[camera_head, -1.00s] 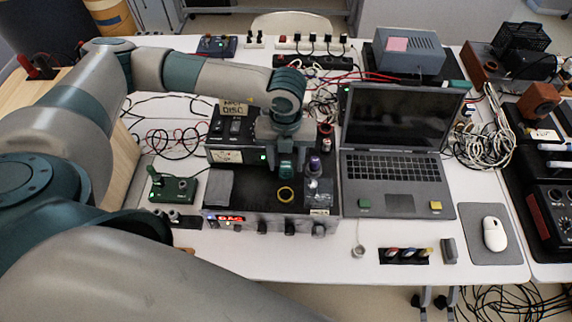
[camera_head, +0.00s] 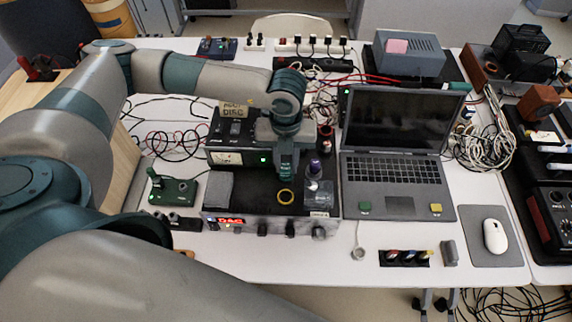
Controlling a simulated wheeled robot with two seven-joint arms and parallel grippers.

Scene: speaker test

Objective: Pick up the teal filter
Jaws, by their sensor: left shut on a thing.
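My left gripper (camera_head: 286,168) reaches in from the left and points down over the black-topped DAC unit (camera_head: 255,200). It is shut on a small teal piece, which looks like the teal filter (camera_head: 287,174). The fingers hide most of the filter, and its dark colour blends with them. My right gripper is not in view.
A purple-capped bottle (camera_head: 314,167) and a clear box (camera_head: 319,192) stand close right of the gripper. A grey block (camera_head: 219,189) lies left. The open laptop (camera_head: 393,185) is to the right, and a stacked device (camera_head: 230,157) is behind left.

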